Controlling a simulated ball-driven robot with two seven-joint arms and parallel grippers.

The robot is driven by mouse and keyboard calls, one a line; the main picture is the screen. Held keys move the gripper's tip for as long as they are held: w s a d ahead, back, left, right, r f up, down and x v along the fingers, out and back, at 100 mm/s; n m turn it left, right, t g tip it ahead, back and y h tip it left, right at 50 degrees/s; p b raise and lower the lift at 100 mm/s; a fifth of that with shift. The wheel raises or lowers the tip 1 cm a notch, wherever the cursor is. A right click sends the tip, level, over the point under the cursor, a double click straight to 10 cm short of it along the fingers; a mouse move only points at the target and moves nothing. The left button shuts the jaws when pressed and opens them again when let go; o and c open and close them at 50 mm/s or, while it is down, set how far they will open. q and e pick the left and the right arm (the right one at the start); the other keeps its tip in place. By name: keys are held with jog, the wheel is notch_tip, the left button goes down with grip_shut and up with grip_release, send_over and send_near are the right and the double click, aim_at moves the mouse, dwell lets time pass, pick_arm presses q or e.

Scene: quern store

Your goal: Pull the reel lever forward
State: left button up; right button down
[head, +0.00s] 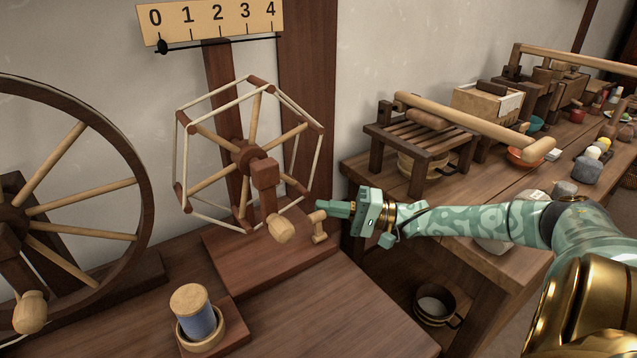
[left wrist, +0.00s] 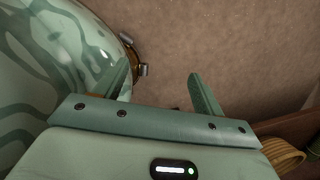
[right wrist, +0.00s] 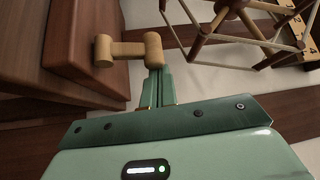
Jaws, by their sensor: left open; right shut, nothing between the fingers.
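The reel (head: 249,155) is a hexagonal wooden frame strung with pale thread, on a dark base by the wall. A small light-wood lever (head: 319,230) stands at the right of its base, beside the crank's rounded knob (head: 281,229). My right gripper (head: 319,204) is shut and empty, its fingertips close to the lever's top. In the right wrist view the lever's knob (right wrist: 153,48) sits just beyond the fingertips (right wrist: 158,76); I cannot tell if they touch. My left gripper (left wrist: 160,76) is open and empty over bare floor, outside the head view.
A spinning wheel (head: 140,190) stands at the left. A blue bobbin (head: 198,320) sits in a wooden cup at the front. A numbered scale (head: 210,20) hangs above the reel. A bench (head: 470,205) with a slatted rack (head: 425,145) stands at the right, under my right arm.

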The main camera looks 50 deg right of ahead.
jog(key=shift+s+a+n+t+y, duration=0.15)
jog(key=shift+s+n+t+y, duration=0.3)
jog(key=shift+n, duration=0.35)
jog(key=shift+s+r+n+y, duration=0.1)
jog(key=shift+s+n+y, duration=0.25)
jog(key=shift+n+y, duration=0.5)
jog(key=shift+s+a+n+p, duration=0.25)
jog(key=shift+s+p, duration=0.1)
jog(key=shift+s, duration=0.3)
pick_arm(q)
jog(key=s, duration=0.1)
jog(key=s+a+f, duration=0.1)
jog(key=s, duration=0.1)
jog(key=shift+f, duration=0.15)
jog(key=shift+w, duration=0.1)
pick_arm(e)
jog(key=shift+w, duration=0.1)
pick_arm(q)
jog(key=shift+d, duration=0.1)
